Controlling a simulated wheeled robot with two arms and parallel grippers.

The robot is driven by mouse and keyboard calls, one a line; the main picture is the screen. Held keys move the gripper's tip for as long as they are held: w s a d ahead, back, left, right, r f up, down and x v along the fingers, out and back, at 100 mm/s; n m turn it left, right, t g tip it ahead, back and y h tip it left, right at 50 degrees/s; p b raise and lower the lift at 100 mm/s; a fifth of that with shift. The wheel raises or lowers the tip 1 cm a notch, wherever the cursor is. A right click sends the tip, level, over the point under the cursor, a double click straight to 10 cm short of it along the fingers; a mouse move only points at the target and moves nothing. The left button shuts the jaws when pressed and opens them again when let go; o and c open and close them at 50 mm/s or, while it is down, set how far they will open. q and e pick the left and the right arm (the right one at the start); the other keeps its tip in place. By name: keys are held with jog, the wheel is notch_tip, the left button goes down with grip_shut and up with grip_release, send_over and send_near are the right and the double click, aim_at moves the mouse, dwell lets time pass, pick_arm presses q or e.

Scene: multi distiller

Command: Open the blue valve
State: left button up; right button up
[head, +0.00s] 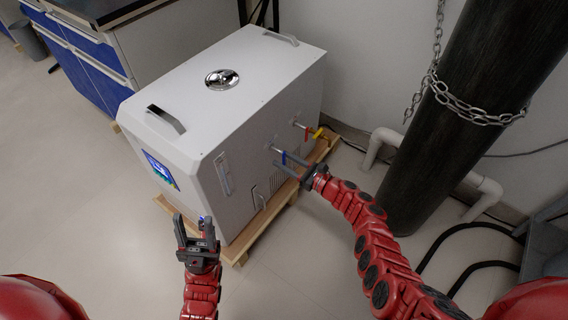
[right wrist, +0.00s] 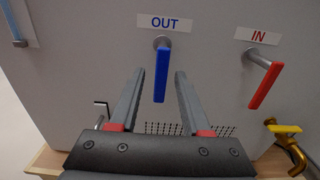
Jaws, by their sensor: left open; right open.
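The blue valve handle (right wrist: 162,76) hangs straight down from a metal stem under the "OUT" label in the right wrist view. In the head view the blue valve (head: 284,157) shows small on the side of the white distiller (head: 225,95). My right gripper (head: 290,168) is open, and its fingers (right wrist: 160,90) lie one on each side of the blue handle in the picture, with gaps on both sides. I cannot tell whether the fingertips reach its depth. My left gripper (head: 194,225) is open and empty, in front of the distiller's left lower corner.
A red valve handle (right wrist: 264,85) under the "IN" label and a yellow tap (right wrist: 286,140) sit right of the blue one. The distiller stands on a wooden pallet (head: 240,250). A dark chained cylinder (head: 450,110) stands at right. The floor in front is clear.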

jog(key=shift+w+a, duration=0.2)
jog(key=shift+w, duration=0.05)
grip_shut()
